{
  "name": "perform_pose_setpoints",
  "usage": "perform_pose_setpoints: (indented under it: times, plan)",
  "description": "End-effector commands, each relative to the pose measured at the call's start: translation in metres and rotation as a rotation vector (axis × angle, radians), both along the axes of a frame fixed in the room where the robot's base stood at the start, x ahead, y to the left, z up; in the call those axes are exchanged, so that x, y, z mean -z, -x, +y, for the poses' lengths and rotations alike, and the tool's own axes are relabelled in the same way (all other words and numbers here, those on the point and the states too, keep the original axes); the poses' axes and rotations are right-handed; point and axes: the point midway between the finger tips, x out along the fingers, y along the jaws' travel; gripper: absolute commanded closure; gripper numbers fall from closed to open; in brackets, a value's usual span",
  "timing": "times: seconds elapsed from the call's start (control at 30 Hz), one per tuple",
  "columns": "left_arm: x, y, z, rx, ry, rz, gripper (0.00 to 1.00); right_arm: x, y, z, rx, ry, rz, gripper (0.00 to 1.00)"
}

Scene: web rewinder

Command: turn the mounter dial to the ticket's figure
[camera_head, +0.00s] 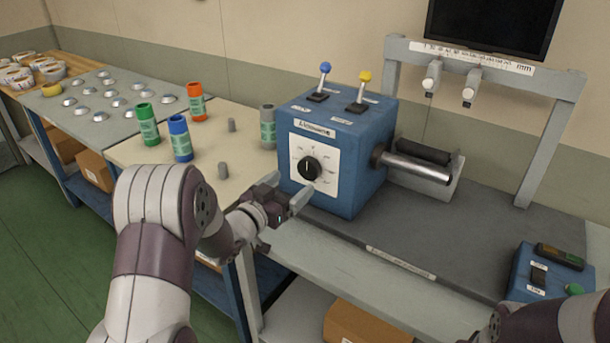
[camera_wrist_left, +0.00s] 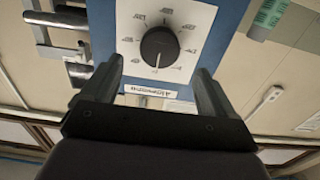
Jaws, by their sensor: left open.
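The mounter dial (camera_head: 309,168) is a round black knob on a white scale plate on the front of a blue machine box (camera_head: 350,180). In the left wrist view the dial (camera_wrist_left: 160,47) appears upside down, with its light pointer mark toward the plate's name label. The scale figures are too small to read. My left gripper (camera_head: 288,192) is open, in front of the box and just below left of the dial. In the wrist view its fingers (camera_wrist_left: 160,88) stand apart, one on each side below the dial. No ticket can be made out. My right gripper is not in view.
Levers with blue (camera_head: 325,68) and yellow (camera_head: 365,76) knobs top the box. A metal roller (camera_head: 420,168) sticks out to its right. Green, blue, orange and grey cylinders stand on the left table (camera_head: 130,153). A blue control box (camera_head: 545,275) sits at lower right.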

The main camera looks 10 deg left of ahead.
Motion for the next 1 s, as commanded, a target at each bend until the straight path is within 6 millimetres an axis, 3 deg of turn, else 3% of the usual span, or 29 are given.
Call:
perform_pose_setpoints:
  times: [0.1,0.23,0.6,0.8,1.0]
  plan:
    - [0.000,-0.027,-0.010,0.002,0.000,0.000,0.12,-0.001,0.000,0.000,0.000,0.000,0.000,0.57]
    - [0.000,-0.046,-0.017,0.000,0.000,0.001,0.12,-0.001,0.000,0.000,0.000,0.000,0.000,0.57]
    - [0.000,-0.056,-0.020,-0.001,0.000,0.001,0.12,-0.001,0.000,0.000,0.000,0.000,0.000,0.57]
    - [0.000,-0.056,-0.020,-0.001,-0.001,0.002,0.68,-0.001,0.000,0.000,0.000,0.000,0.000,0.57]
    - [0.001,-0.056,-0.020,-0.001,-0.008,-0.002,0.68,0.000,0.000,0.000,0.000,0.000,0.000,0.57]
